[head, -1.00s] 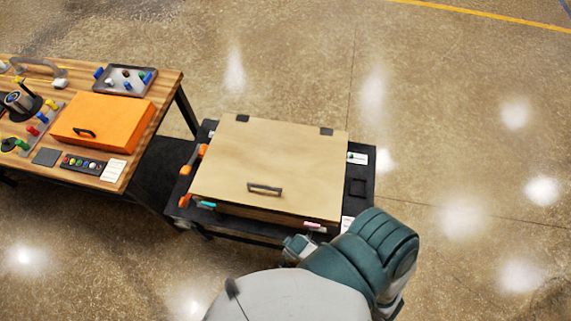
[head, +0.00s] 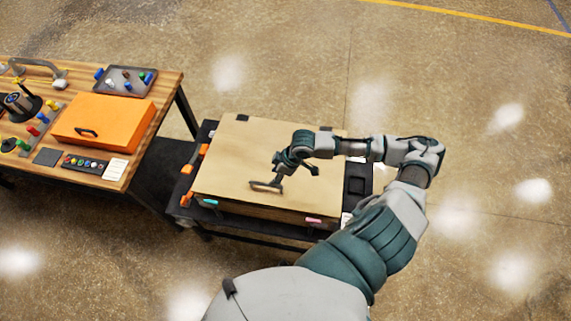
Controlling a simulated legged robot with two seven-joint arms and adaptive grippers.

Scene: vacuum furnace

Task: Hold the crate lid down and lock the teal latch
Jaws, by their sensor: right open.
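The wooden crate lid (head: 235,155) lies closed on the crate (head: 262,213), with a dark handle (head: 266,187) near its front edge. The teal latch (head: 211,202) is at the front left of the crate. Whether it is locked is too small to tell. My right gripper (head: 294,176) is open above the lid, just behind and right of the handle. It holds nothing, and I cannot tell whether it touches the lid. The right forearm covers the lid's right back part. My left gripper is not in view.
A pink latch (head: 313,220) is at the crate's front right. Orange clamps (head: 188,170) stand along the left side of the black table (head: 355,205). A wooden workbench (head: 160,125) at the left carries an orange box (head: 104,119), a tray (head: 124,80) and small parts.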

